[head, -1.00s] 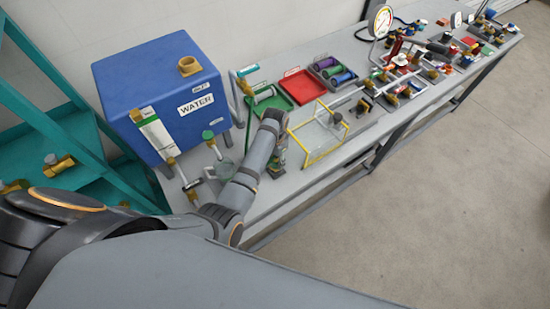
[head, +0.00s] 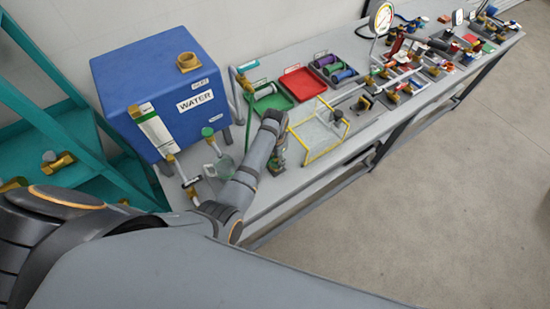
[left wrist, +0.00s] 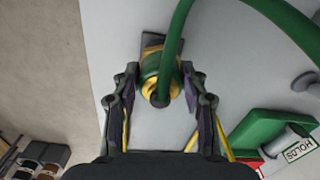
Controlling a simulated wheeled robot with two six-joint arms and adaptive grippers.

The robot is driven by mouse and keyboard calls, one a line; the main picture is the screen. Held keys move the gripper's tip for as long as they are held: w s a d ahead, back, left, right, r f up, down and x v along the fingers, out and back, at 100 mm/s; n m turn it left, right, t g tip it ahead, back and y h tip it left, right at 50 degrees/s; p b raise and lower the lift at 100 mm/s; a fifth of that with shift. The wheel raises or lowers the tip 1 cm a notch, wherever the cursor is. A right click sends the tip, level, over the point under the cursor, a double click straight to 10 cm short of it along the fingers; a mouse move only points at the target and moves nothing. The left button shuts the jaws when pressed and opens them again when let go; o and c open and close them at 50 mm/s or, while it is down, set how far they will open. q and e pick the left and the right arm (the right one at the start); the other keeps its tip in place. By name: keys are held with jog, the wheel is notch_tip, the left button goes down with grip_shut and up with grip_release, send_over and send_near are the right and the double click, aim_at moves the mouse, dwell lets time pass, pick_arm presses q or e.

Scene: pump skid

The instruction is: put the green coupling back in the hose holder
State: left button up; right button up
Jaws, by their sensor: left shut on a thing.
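The green coupling (left wrist: 150,64), green with yellow bands, sits between the fingers of my left gripper (left wrist: 160,76) in the left wrist view. The gripper is shut on it. A green hose (left wrist: 176,27) runs from the coupling and curves off to the upper right. A dark grey block (left wrist: 150,38) shows just beyond the coupling; I cannot tell whether it is the hose holder or whether the coupling touches it. In the head view my left gripper (head: 277,154) is low over the bench beside the yellow frame, and my arm mostly hides the coupling. My right gripper is not in view.
A blue water tank (head: 150,82) stands at the bench's left end. A green tray (head: 285,99), a red tray (head: 302,83) and a yellow wire frame (head: 316,158) are close to the gripper. Many fittings and a gauge (head: 381,19) crowd the far end.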

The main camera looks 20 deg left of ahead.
pick_arm(q)
jog(key=o, duration=1.4)
jog(key=shift+c, duration=0.2)
